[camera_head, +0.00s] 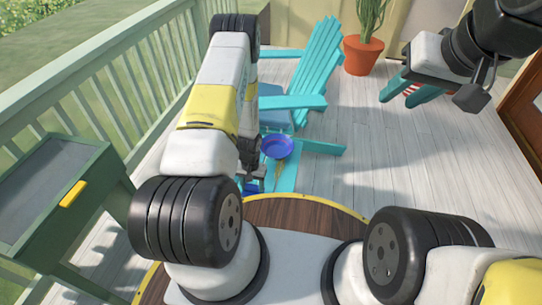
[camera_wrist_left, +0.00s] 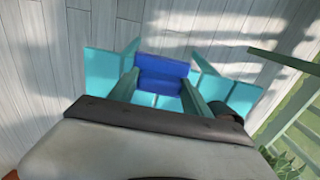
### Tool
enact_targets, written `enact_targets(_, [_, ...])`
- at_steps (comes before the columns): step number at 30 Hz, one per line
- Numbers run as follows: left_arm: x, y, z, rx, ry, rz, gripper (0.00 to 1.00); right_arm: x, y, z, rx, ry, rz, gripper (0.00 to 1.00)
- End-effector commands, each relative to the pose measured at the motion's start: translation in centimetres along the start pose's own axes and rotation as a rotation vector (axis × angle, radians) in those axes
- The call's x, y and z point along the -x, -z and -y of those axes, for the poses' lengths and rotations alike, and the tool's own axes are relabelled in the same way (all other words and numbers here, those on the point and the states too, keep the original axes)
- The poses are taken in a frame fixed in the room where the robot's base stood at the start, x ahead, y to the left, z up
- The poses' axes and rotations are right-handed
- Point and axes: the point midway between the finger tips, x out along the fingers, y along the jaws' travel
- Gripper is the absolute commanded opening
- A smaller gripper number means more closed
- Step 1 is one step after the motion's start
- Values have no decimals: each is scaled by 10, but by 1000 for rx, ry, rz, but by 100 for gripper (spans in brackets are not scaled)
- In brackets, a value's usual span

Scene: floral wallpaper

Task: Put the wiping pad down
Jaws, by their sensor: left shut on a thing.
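The wiping pad (camera_wrist_left: 162,75) is blue and sits between the two fingers of my left gripper (camera_wrist_left: 160,90) in the left wrist view. The gripper is shut on it, above turquoise slats. In the head view, my left gripper (camera_head: 254,184) reaches down beside a turquoise chair (camera_head: 318,62), just past the wooden round edge. A bit of blue, apparently the pad, shows at its tips; my arm hides most of it. My right gripper (camera_head: 462,92) is at the upper right, far from the pad, and its jaw opening is unclear.
A green cabinet (camera_head: 60,200) and railing are at left. A potted plant (camera_head: 363,55) stands behind.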

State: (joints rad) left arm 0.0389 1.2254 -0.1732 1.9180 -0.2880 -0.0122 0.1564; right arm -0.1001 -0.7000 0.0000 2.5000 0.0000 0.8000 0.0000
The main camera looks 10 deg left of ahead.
Motion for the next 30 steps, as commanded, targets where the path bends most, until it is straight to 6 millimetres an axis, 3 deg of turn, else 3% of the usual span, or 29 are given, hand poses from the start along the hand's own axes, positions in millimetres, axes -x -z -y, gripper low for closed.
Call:
enact_targets(1, [-2, 15, -6, -1, -1, -4, 6, 0, 0, 0, 0, 0, 0, 36])
enact_targets(6, [-5, 50, -20, -1, -1, -2, 6, 0, 0, 0, 0, 0, 0, 36])
enact_targets(15, [-9, 78, -31, 0, 0, 0, 6, 0, 0, 0, 0, 0, 0, 36])
enact_targets(21, [-39, 76, -30, 0, 0, 2, 6, 0, 0, 0, 0, 0, 0, 36])
enact_targets(30, [-42, 76, -30, 0, 0, 0, 6, 0, 0, 0, 0, 0, 0, 36])
